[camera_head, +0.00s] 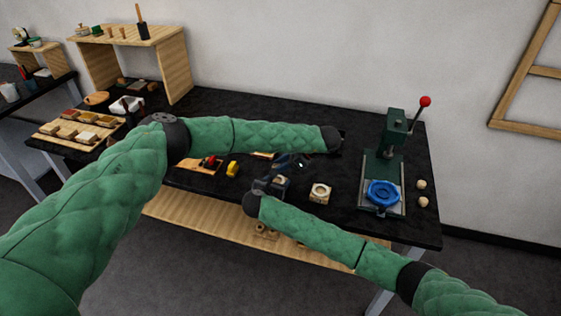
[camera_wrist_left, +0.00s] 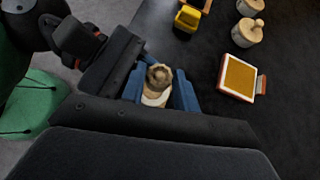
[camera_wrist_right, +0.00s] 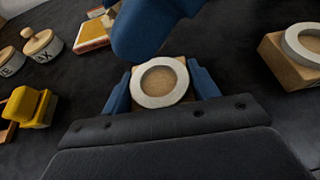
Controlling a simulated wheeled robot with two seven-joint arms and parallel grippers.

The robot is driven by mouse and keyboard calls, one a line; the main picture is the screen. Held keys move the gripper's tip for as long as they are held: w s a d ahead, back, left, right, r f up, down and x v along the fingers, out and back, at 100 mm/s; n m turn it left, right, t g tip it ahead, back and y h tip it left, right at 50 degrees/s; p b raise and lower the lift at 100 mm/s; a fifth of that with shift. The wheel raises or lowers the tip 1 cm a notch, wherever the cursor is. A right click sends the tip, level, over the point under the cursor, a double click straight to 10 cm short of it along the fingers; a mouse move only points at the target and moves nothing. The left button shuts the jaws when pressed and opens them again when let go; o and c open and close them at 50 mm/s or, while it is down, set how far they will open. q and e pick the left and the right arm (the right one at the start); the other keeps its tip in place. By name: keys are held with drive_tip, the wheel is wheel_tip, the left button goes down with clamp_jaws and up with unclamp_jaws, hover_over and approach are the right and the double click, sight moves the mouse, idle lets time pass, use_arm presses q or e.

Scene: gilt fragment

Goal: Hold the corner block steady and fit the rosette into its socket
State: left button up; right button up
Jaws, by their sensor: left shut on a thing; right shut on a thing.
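My right gripper (camera_wrist_right: 160,88) is shut on the corner block (camera_wrist_right: 178,66), a wooden block with a pale ring on top. The ring's middle shows tan wood and looks empty. My left gripper (camera_wrist_left: 158,92) is shut on a small round brownish piece, seemingly the rosette (camera_wrist_left: 159,75). A pale part shows just below it; I cannot tell whether it belongs to the piece or the block. A blue left finger hangs close by the block in the right wrist view. The rosette is hidden there. In the head view both grippers meet above the table's middle, partly hidden.
A second ringed block (camera_head: 320,192) stands to the right on the black table (camera_head: 240,110). A green press (camera_head: 396,135) with a blue round piece (camera_head: 383,193) stands farther right. A yellow object (camera_head: 232,169) and lidded jars (camera_wrist_left: 247,32) lie near. A wooden shelf (camera_head: 172,70) stands back left.

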sight(281, 182)
use_arm(q)
drive_tip(key=shift+f, duration=1.75)
drive_tip(key=shift+f, duration=0.8)
idle(0.4)
drive_tip(key=o, duration=1.1)
drive_tip(key=v, duration=1.2)
use_arm(e)
drive_tip(key=o, duration=1.1)
drive_tip(key=shift+c, duration=0.2)
